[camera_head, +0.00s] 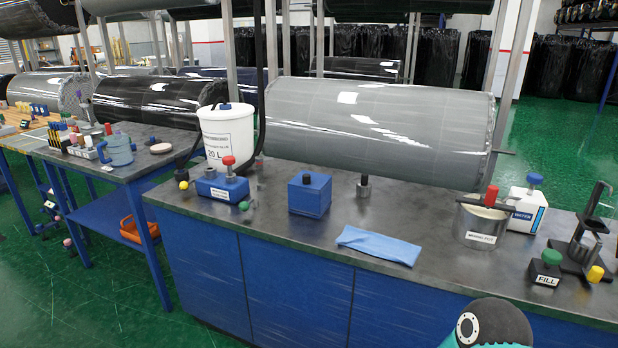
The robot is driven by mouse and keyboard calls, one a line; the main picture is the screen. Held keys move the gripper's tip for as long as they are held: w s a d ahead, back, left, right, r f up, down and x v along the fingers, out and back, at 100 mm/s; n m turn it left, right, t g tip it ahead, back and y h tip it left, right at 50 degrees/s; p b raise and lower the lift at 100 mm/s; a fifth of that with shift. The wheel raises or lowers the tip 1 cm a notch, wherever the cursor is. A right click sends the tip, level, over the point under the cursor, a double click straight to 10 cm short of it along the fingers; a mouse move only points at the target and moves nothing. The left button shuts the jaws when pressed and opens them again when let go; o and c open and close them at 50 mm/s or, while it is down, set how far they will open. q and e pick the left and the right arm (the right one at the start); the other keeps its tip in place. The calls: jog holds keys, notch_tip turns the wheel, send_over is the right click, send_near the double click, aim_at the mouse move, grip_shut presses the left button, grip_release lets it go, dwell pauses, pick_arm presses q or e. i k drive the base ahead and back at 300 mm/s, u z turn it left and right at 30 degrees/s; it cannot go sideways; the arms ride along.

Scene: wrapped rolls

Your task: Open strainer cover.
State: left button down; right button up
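I cannot tell for sure which thing is the strainer. A blue box (310,195) with a small knob on its top face stands on the grey workbench (270,240), and its top looks closed. A metal pot (480,225) with a label and a red-topped handle stands to the right. A blue labelled block (222,188) with a red knob sits to the left, in front of a white 20 L bucket (229,133). Neither gripper is in view; only a rounded teal and black arm part of mine shows at the bottom right.
A folded blue cloth (379,244) lies near the bench's front edge. A white WATER container (526,208), a black FILL block (545,270) and a metal stand (585,240) crowd the right end. A large grey wrapped roll (380,130) hangs low over the bench's back.

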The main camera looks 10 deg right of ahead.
aim_at(310, 192)
jog(key=u, duration=0.05)
jog(key=i, duration=0.9)
